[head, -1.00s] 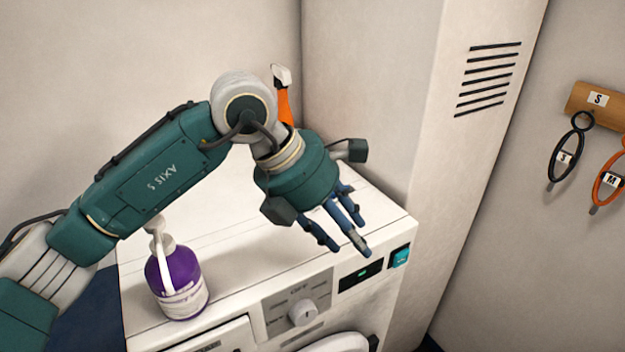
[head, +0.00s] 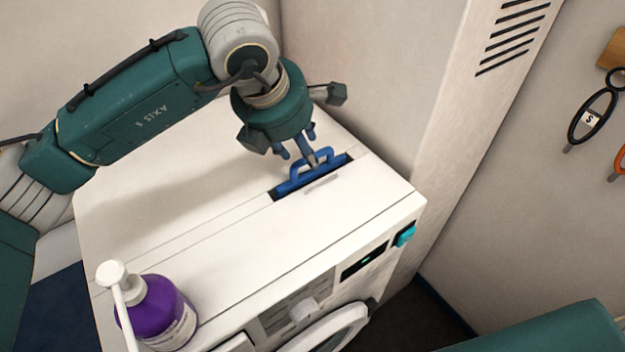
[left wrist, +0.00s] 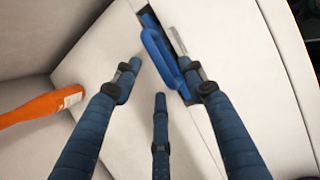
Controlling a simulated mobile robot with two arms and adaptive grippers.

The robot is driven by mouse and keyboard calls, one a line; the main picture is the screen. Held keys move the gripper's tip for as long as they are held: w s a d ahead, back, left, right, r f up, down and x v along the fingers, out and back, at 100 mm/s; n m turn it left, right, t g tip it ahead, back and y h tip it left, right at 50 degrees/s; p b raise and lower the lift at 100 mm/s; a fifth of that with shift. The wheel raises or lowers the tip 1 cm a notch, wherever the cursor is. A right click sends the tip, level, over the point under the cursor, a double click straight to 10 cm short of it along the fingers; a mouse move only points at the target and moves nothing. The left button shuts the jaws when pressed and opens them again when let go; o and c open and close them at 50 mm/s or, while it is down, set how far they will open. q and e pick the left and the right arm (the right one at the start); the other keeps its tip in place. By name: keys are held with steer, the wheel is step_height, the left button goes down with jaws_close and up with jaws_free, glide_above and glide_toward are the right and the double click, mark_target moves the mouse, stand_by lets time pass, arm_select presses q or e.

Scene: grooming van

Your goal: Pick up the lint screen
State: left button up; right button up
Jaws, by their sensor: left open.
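The lint screen (head: 312,177) is blue with a raised loop handle. It sits in a slot in the top of the white dryer (head: 235,240), near the back right. It also shows at the top of the left wrist view (left wrist: 163,55). My left gripper (head: 303,158) is open just above and behind the handle, its fingers pointing down. In the left wrist view my left gripper (left wrist: 160,85) has its fingers spread, with the right finger close to or overlapping the handle. I cannot tell whether it touches. My right gripper is not in view.
A purple pump bottle (head: 158,312) stands at the dryer's front left. A vented cabinet wall (head: 420,90) rises close behind and right of the dryer. An orange object (left wrist: 42,108) lies to the left in the left wrist view. The dryer top's middle is clear.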

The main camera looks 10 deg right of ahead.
mark_target(312, 181)
arm_select(q)
steer(key=p+x, duration=0.3)
steer(key=x, duration=0.1)
steer(key=shift+w, duration=0.25)
steer(key=shift+d+f+p, duration=0.1)
steer(key=shift+f+p, duration=0.25)
steer(key=shift+f, duration=0.05)
steer(key=shift+w+f, duration=0.1)
steer(key=shift+f, duration=0.15)
jaws_close()
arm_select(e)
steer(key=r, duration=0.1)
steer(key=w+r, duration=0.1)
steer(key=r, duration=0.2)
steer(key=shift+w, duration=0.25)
